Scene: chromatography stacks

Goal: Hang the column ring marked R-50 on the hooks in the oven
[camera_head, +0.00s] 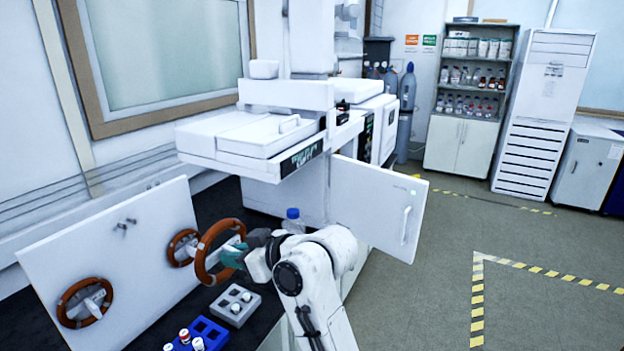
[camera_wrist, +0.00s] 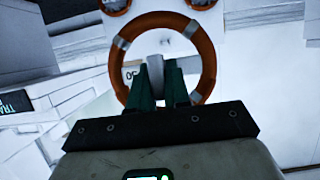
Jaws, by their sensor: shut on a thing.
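My gripper (camera_head: 232,257) is shut on an orange-brown column ring (camera_head: 211,236) and holds it in front of the white board. In the wrist view, the ring (camera_wrist: 206,62) stands around and beyond the teal fingers (camera_wrist: 160,82), which grip its pale middle piece. A tag (camera_wrist: 130,75) beside the fingers shows part of a marking that looks like 50; the rest is hidden. The white oven (camera_head: 262,140) stands beyond the bench's far end, with its door (camera_head: 378,207) swung open to the right. The hooks inside it cannot be made out.
Two other rings, a lower left one (camera_head: 85,303) and one by the board's right part (camera_head: 182,248), hang on the white board (camera_head: 110,262). Bare pegs (camera_head: 126,224) show above. A grey block (camera_head: 235,306), a blue vial rack (camera_head: 205,333) and a blue-capped bottle (camera_head: 293,221) stand nearby.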

